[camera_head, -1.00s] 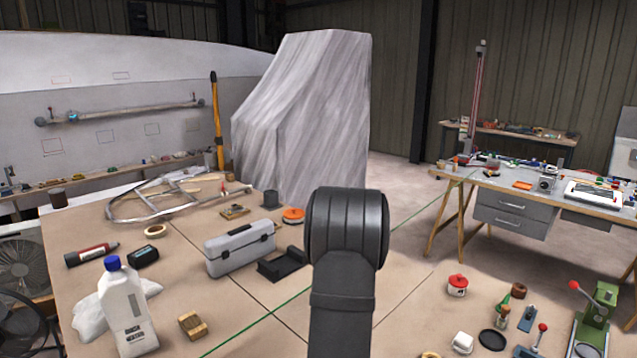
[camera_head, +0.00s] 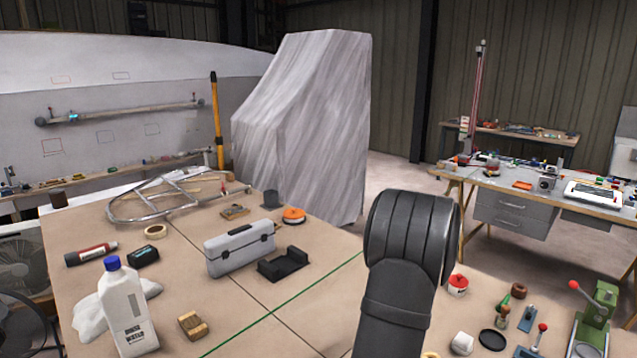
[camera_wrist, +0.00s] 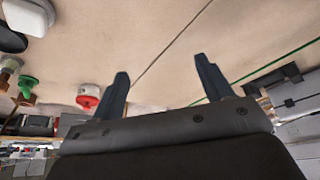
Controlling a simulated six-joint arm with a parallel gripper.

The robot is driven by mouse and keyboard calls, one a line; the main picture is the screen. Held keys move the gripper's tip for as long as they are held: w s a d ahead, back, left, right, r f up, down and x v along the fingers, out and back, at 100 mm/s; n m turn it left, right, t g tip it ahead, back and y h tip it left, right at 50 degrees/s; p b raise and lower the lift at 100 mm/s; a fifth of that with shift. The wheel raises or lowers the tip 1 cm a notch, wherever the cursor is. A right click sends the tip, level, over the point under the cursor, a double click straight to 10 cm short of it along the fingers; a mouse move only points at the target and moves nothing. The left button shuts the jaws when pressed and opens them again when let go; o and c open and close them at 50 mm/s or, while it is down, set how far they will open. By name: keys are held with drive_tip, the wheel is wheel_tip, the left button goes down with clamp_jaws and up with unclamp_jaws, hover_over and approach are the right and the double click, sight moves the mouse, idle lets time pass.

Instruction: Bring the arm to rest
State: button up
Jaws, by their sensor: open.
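My gripper shows in the wrist view (camera_wrist: 165,90) with its two dark fingers spread apart and nothing between them. Beyond the fingers is the bare tan top of the workbench (camera_wrist: 150,40). In the head view my dark arm link stands over the right part of the workbench (camera_head: 310,320), and the fingers are out of sight there. The link covers part of the bench behind it.
A grey toolbox (camera_head: 240,250), a black cradle (camera_head: 284,264), a white bottle (camera_head: 127,310) and a wooden block (camera_head: 193,326) stand on the left. A red-lidded pot (camera_head: 457,285), a white mug (camera_head: 462,343) and a green lever press (camera_head: 598,315) stand on the right.

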drive_tip(key=shift+m, duration=0.3)
drive_tip(key=shift+s+d, duration=0.5)
drive_tip(key=shift+d, duration=0.4)
drive_tip(key=shift+s+d, duration=0.45)
drive_tip(key=shift+d, duration=0.45)
drive_tip(key=w+a+n, duration=0.1)
drive_tip(key=w+a, duration=0.2)
drive_tip(key=a, duration=0.7)
drive_tip(key=w+a+n+y, duration=0.1)
drive_tip(key=w+a, duration=0.3)
drive_tip(key=a, duration=0.6)
drive_tip(key=shift+w+a+n, duration=0.25)
drive_tip(key=shift+a+n, duration=0.15)
drive_tip(key=shift+n, duration=0.4)
drive_tip(key=shift+d, duration=0.1)
